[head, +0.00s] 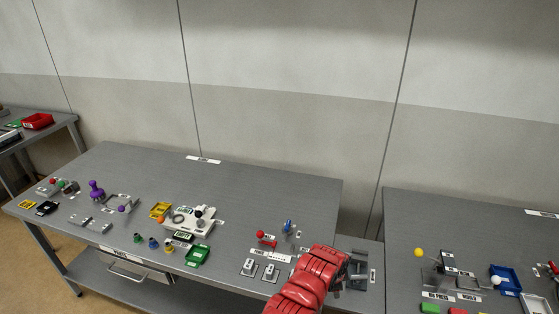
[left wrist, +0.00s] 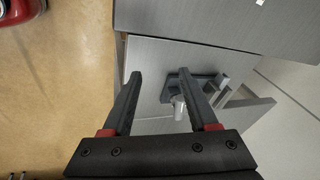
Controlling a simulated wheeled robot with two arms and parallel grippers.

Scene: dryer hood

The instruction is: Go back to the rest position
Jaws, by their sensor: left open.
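One red arm, my left, comes in from the bottom of the head view and reaches to the right end of the middle table (head: 130,180). Its dark gripper (head: 345,270) is partly hidden behind the red arm, beside a grey fixture (head: 359,270). In the left wrist view my left gripper (left wrist: 160,75) has its two fingers wide apart with nothing held. A dark fixture with a pale cylindrical part (left wrist: 180,106) shows by the right finger, partly hidden by it; I cannot tell whether they touch. My right gripper is not in view.
Small levers and switches (head: 271,273) stand left of the gripper. A white device (head: 190,220), a green tray (head: 198,256) and a purple knob (head: 96,190) are farther left. Another table (head: 450,215) with a blue tray (head: 507,279) stands right. The middle table's back is clear.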

